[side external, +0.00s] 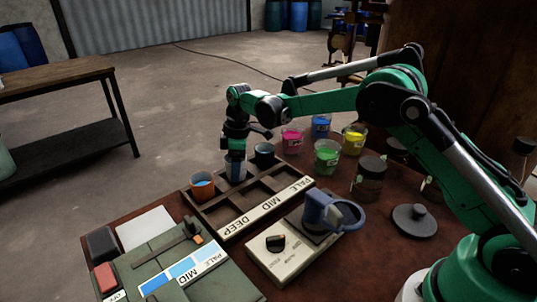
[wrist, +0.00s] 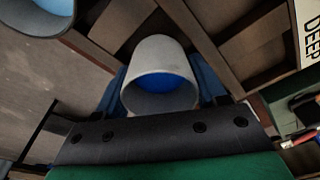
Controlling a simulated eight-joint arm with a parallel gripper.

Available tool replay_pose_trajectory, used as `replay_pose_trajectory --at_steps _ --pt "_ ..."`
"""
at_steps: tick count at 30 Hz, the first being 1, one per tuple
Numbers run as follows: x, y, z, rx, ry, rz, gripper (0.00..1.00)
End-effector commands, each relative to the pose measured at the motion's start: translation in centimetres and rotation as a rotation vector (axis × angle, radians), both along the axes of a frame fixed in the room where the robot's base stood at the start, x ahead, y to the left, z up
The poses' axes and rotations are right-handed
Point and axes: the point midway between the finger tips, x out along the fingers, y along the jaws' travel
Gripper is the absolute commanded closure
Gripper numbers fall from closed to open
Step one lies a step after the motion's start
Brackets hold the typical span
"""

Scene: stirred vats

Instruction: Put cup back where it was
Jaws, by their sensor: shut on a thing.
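A pale cup (wrist: 155,52) with blue liquid inside is between the blue fingers of my gripper (side external: 236,165). In the side external view the held cup (side external: 237,175) is upright at the back row of the wooden tray (side external: 228,228), between two other cups. I cannot tell whether its base touches the tray floor. In the wrist view, part of another blue-filled cup (wrist: 40,14) shows at upper left.
Pots of pink (side external: 292,140), blue (side external: 320,126), green (side external: 327,157) and yellow (side external: 354,140) paint stand behind right. A blue mug-like vessel (side external: 330,212) sits on a cream device with a knob (side external: 276,243). A green mat with swatches (side external: 165,265) lies front left.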

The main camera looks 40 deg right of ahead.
Motion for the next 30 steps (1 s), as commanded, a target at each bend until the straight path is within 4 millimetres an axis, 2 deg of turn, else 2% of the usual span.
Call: replay_pose_trajectory --at_steps 30 --pt "0.1 0.0 -1.8 -0.003 -0.003 0.002 0.97"
